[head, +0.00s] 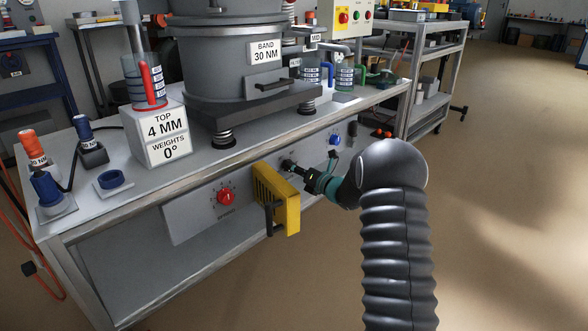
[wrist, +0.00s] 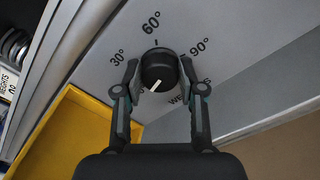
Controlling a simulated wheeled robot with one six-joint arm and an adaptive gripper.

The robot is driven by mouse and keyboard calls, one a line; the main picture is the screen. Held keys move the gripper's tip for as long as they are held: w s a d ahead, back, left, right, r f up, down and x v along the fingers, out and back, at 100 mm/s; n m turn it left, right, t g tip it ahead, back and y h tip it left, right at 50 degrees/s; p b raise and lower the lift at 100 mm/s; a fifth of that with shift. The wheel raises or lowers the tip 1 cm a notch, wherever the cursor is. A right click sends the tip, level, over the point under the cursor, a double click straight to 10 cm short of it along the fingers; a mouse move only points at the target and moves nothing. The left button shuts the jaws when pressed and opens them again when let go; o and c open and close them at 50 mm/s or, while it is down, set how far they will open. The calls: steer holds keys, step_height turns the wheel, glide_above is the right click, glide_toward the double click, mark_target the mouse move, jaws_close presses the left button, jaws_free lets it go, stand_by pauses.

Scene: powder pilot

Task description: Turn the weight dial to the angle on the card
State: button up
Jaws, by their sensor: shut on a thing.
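The white card (head: 165,138) in the head view reads "TOP 4 MM" and "WEIGHTS 0°". The weight dial is a round black knob (wrist: 158,68) on the grey front panel, and it also shows in the head view (head: 287,164). Its white pointer line slants to the lower left in the wrist view. My gripper (wrist: 160,80) is shut on the knob, one finger at each side. It also shows in the head view (head: 301,172).
A yellow open-fronted holder (head: 278,200) sticks out of the panel just left of my gripper. A red dial (head: 226,197) is farther left and a blue knob (head: 335,140) is to the right. The sieve machine (head: 235,85) stands on the bench above. Open floor lies to the right.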

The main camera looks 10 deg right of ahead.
stand_by(0.3)
steer(key=o, duration=1.1)
steer(key=shift+o, duration=0.2)
steer(key=v, duration=1.2)
